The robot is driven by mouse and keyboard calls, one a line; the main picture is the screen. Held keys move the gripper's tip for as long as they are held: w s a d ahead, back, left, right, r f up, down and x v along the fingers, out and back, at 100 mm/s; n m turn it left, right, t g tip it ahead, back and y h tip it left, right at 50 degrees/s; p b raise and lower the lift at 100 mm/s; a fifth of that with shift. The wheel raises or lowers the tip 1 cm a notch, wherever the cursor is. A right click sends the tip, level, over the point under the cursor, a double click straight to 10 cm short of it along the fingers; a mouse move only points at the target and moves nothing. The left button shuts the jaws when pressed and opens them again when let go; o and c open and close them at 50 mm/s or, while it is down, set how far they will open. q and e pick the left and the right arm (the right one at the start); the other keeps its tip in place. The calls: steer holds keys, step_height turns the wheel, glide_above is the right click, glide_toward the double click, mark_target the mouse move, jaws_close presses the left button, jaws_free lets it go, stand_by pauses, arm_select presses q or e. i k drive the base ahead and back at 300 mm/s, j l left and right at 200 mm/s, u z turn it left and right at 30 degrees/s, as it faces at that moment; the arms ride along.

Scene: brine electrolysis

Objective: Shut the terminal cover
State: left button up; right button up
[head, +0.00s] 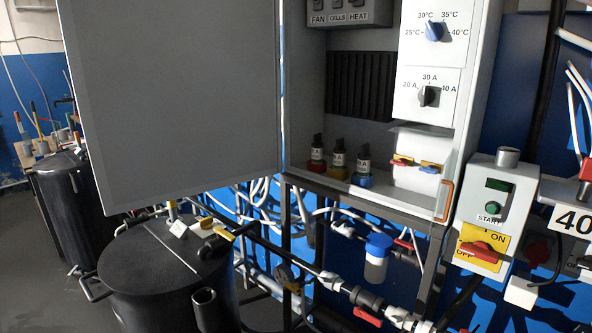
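A small light-coloured flap, which looks like the terminal cover (423,129), projects at the lower right of the open cabinet in the head view. It appears raised, seen nearly edge-on. Below it, a red-and-yellow terminal (401,160) and a blue-and-yellow terminal (430,167) are exposed on a white panel (416,181). Neither of my grippers is in view.
A large grey cabinet door (175,95) stands open at left. An orange handle (444,200) is at the cabinet's lower right edge, near a START box (494,205). Black tanks (165,275) and pipes lie below.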

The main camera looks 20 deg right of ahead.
mark_target(444, 183)
steer(key=z, duration=1.55)
